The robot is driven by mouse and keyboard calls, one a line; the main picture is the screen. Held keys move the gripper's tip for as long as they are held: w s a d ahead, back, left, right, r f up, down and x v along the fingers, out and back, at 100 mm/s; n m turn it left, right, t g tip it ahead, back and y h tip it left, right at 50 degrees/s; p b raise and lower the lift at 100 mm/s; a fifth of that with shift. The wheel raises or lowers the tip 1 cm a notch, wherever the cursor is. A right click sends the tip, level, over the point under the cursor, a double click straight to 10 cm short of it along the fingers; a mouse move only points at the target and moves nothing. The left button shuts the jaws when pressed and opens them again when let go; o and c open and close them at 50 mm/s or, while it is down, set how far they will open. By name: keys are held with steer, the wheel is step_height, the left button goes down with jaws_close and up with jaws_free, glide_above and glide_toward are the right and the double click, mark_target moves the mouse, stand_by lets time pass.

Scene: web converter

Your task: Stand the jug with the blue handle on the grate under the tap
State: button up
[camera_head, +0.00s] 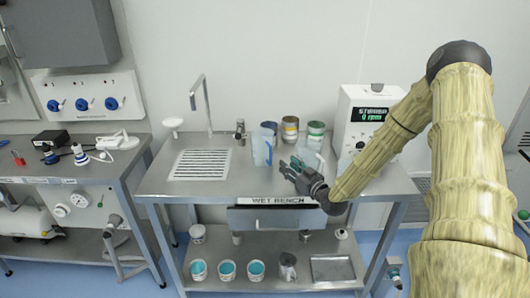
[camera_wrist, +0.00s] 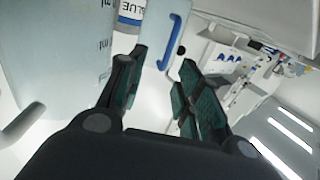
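The jug with the blue handle (camera_head: 261,149) stands upright on the wet bench, right of the grate, its handle on its right side. The slatted grate (camera_head: 201,164) lies on the bench's left under the tap (camera_head: 206,103). My gripper (camera_head: 291,166) is open, just right of the jug. In the wrist view the blue handle (camera_wrist: 170,43) shows beyond and between the spread fingertips (camera_wrist: 163,72); I cannot tell whether they touch it. Nothing is held. A second clear jug (camera_head: 312,156) stands right behind my gripper, partly hidden.
Several cans, one a yellow-banded can (camera_head: 290,128), stand at the back. A white mixer box (camera_head: 359,125) stands at the bench's right. A small metal bottle (camera_head: 240,131) stands near the jug. The bench between grate and jug looks clear.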

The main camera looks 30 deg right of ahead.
mark_target(271, 154)
steer(key=w, duration=0.2)
steer(key=w+a+p, duration=0.1)
steer(key=w, duration=0.1)
steer(key=shift+w, duration=0.7)
steer(key=shift+w+a+p, duration=0.25)
steer(key=shift+w+p, duration=0.45)
steer(key=shift+w, duration=0.2)
steer(key=shift+w+a+f+p, duration=0.1)
steer(key=shift+w+p, duration=0.55)
steer(key=shift+w, duration=1)
jaws_close()
